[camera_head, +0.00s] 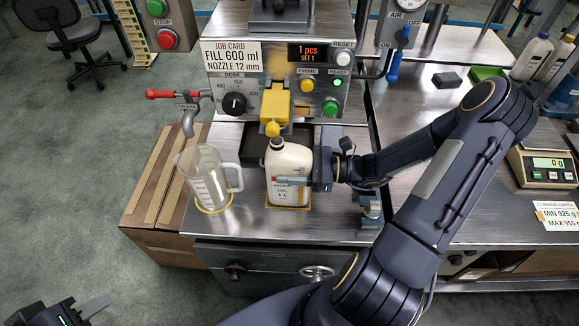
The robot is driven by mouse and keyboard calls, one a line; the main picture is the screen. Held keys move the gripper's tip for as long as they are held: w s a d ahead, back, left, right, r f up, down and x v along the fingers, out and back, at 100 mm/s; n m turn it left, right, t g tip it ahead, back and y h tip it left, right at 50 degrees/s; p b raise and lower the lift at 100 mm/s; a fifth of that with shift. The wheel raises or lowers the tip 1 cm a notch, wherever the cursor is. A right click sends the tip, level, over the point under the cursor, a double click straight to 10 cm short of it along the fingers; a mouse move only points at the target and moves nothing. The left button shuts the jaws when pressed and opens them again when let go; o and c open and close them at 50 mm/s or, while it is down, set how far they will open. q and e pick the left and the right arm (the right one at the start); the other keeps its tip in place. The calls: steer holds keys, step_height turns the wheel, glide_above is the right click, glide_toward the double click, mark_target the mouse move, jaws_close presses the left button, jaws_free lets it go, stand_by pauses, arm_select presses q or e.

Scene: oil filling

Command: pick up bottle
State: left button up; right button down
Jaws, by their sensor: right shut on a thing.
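My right gripper (291,183) reaches in from the right and is shut on the bottle's lower body. The far finger is hidden behind the bottle. My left gripper (75,312) is at the bottom left edge, partly cut off, away from the bottle over the floor. Its opening is not clear.
A clear measuring jug (207,178) stands left of the bottle, under a tap with a red handle (168,94). The filling machine (225,75) is behind. A scale (545,164) and more bottles (532,57) are at the right.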

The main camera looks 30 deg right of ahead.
steer(key=s+a+b, duration=0.1)
steer(key=s+a, duration=0.3)
steer(key=s, duration=0.3)
steer(key=s+a+b, duration=0.2)
steer(key=s+a, duration=0.3)
steer(key=s, duration=0.3)
stand_by(0.3)
steer(key=shift+w, duration=0.1)
